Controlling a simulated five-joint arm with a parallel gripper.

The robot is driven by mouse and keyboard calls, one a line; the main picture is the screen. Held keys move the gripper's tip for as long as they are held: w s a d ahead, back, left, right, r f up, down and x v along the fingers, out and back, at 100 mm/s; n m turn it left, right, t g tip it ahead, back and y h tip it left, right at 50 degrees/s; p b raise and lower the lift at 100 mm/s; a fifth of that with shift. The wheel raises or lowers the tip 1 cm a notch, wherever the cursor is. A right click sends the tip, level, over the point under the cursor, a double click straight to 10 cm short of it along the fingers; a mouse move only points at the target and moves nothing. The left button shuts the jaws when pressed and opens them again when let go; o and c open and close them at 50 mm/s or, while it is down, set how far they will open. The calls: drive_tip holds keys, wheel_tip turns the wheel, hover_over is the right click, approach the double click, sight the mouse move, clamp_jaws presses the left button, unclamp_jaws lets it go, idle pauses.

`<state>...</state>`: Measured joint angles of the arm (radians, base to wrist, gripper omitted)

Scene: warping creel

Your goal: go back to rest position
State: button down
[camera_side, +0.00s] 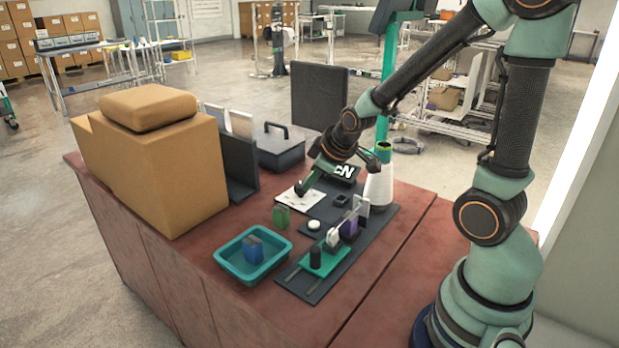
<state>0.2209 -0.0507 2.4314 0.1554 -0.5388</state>
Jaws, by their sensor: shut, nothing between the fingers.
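My gripper (304,187) is over the worktable (190,266), its tip just above a white sheet with dark marks (298,201). It is shut and holds nothing. The sheet lies behind the dark mat (375,232). A white yarn cone (379,187) with a green top stands to the right of my gripper. I cannot tell the exact gap between tip and sheet.
A teal tray (228,262) holds a blue block (253,249). A green block (281,216) stands behind it. A teal holder (318,263) carries upright pieces. A large brown box (150,165) and a dark case (279,148) stand left and behind.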

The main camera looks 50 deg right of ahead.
drive_tip(key=s+a+r+m+g+y, duration=0.1)
drive_tip(key=s+a+r+m, duration=0.2)
drive_tip(key=s+a+r, duration=0.5)
wheel_tip(320, 180, up, 3)
drive_tip(key=shift+s+a+f+m+y, duration=0.2)
drive_tip(key=shift+s+a+m+y, duration=0.15)
drive_tip(key=shift+s, duration=0.85)
